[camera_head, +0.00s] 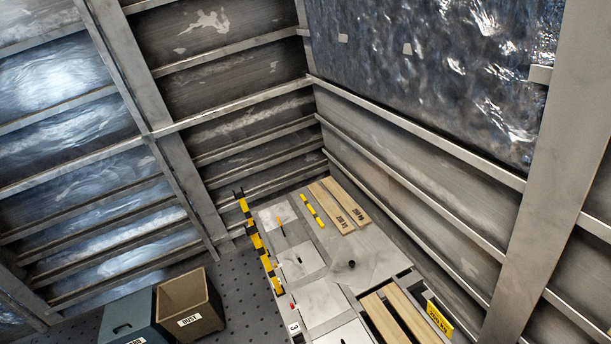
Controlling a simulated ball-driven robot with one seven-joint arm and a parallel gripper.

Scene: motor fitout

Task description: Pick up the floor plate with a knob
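A grey floor plate (345,246) lies in the raised floor area at the lower middle, with a small dark round knob (351,264) standing on it. Lighter plates lie to its left: one (302,260) has a small mark or fitting too small to tell, and another (272,213) has a thin upright piece with an orange tip (280,222). My gripper is not in view, and nothing is seen touching the knob.
Wooden boards (340,205) lie behind the knob, and more planks (400,315) sit in an opening at front right. A yellow sign (440,318), black-yellow edge strip (258,245), brown bin (190,302) and blue-grey box (128,318) stand around. Ribbed walls enclose the corner.

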